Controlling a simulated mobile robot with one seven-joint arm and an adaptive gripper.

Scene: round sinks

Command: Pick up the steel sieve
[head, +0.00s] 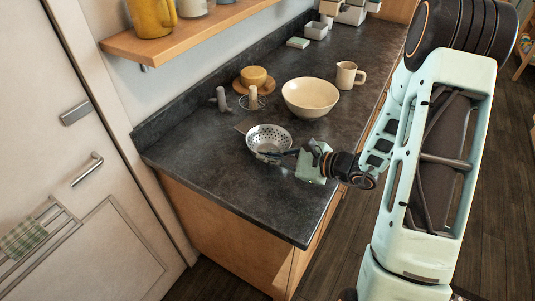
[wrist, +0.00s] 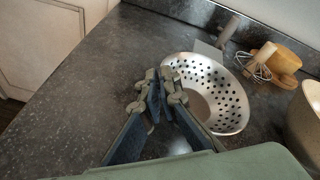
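The steel sieve (head: 268,136) is a shiny round bowl full of holes, over the dark counter near its front. It also shows in the wrist view (wrist: 222,82), right of the fingers. My gripper (head: 290,153) reaches in from the right at the sieve's near rim. In the wrist view my gripper (wrist: 160,88) has its fingertips close together, with the sieve's left rim running in between them. The fingers look shut on this rim. Part of the rim is hidden behind the right finger. I cannot tell whether the sieve still touches the counter.
A cream bowl (head: 310,97) and a jug (head: 348,76) stand beyond the sieve. The counter's left part is clear.

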